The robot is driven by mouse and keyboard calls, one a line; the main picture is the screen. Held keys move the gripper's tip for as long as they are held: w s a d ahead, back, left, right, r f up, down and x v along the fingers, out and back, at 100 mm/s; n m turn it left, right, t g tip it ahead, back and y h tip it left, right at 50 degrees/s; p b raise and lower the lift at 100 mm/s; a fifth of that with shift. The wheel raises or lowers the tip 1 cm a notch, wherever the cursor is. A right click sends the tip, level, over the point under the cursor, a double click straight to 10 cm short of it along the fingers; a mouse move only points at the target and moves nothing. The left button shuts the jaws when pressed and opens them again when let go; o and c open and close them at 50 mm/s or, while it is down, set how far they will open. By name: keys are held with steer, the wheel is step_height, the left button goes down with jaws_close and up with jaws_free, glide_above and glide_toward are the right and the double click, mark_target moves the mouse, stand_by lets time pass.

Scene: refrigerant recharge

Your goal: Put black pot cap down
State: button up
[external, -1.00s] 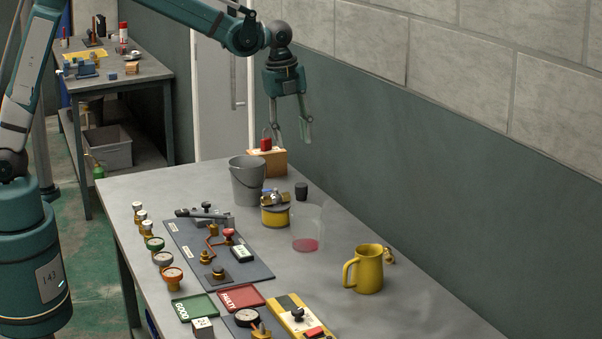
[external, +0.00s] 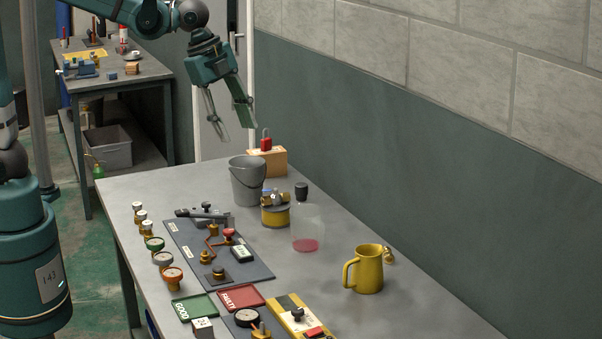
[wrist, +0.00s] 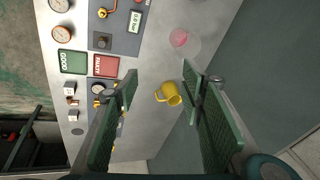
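The black pot cap (external: 301,191) sits on the grey table near the back wall, in the external view. It is just right of and behind a yellow pot (external: 275,215) with brass and blue parts on its top, apart from it. My gripper (external: 238,132) is up in the air over the far left end of the table, well away from the cap. Its fingers are spread with nothing between them. In the wrist view my gripper (wrist: 160,78) also shows open and empty. I cannot make out the cap in the wrist view.
A grey bucket (external: 246,182), a wooden block with a red padlock (external: 266,143) and a clear beaker with pink liquid (external: 306,238) stand around the cap. A yellow jug (external: 367,270) is nearer. Gauges and trays line the left side. The table's right side has free room.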

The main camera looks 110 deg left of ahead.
steer(key=s+d+f+n+t, duration=0.1)
steer(key=s+d+n, duration=0.2)
steer(key=s+d, duration=0.7)
steer(key=s+d+f+n+t+h, duration=0.1)
steer(key=s+d+f+n+t, duration=0.1)
steer(key=s+d, duration=0.8)
steer(key=d+n, duration=0.1)
steer(key=d, duration=0.4)
steer(key=shift+t, duration=0.3)
steer(key=shift+f, duration=0.1)
step_height(320, 180, down, 4)
steer(key=b, duration=0.4)
